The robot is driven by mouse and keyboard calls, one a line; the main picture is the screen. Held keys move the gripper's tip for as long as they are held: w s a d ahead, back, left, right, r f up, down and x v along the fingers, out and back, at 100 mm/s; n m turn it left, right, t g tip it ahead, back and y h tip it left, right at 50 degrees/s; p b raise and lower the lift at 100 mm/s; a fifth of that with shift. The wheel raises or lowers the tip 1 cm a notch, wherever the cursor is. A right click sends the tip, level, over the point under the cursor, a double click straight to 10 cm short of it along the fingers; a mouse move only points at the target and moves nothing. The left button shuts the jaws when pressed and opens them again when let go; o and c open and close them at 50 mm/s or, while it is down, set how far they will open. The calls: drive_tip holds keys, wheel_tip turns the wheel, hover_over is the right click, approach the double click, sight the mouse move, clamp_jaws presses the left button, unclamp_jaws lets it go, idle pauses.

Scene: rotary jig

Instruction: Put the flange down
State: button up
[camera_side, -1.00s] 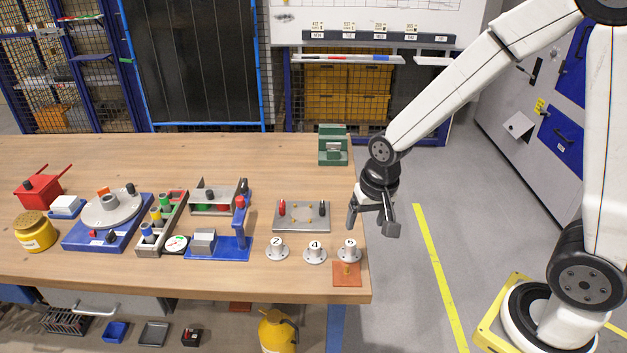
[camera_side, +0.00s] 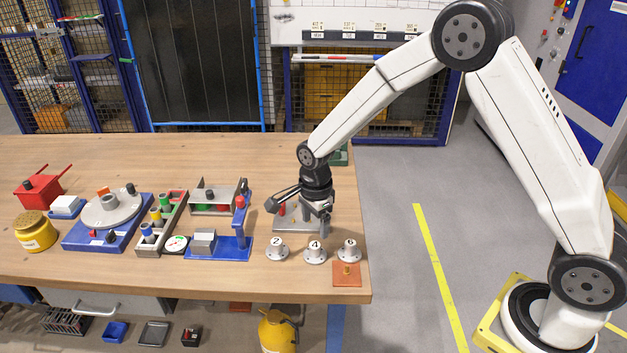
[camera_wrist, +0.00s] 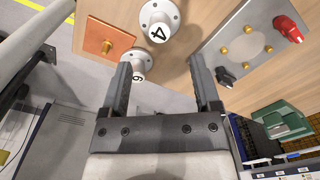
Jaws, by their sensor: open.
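Three pale grey flanges with round numbered tops stand upright in a row near the table's front right: flange 2 (camera_side: 277,251), flange 4 (camera_side: 315,254) and an end flange (camera_side: 348,252) whose mark looks like 6 or 9. My gripper (camera_side: 316,222) is above and behind flange 4, pointing down, open with nothing held. In the wrist view, flange 4 (camera_wrist: 158,22) lies beyond the open fingertips (camera_wrist: 161,68). The end flange (camera_wrist: 138,62) shows there by the left finger, which partly covers it.
An orange plate with a brass peg (camera_side: 347,275) lies in front of the end flange. A grey plate with red and black knobs (camera_wrist: 250,48) is beside the gripper. A blue rotary jig with a grey disc (camera_side: 112,212) stands left. The table's right edge is near.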

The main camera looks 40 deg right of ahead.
sight(315, 245)
drive_tip(key=shift+w, duration=0.1)
drive_tip(key=shift+f, duration=0.1)
drive_tip(key=shift+f, duration=1.3)
drive_tip(key=shift+f, duration=2.55)
clamp_jaws()
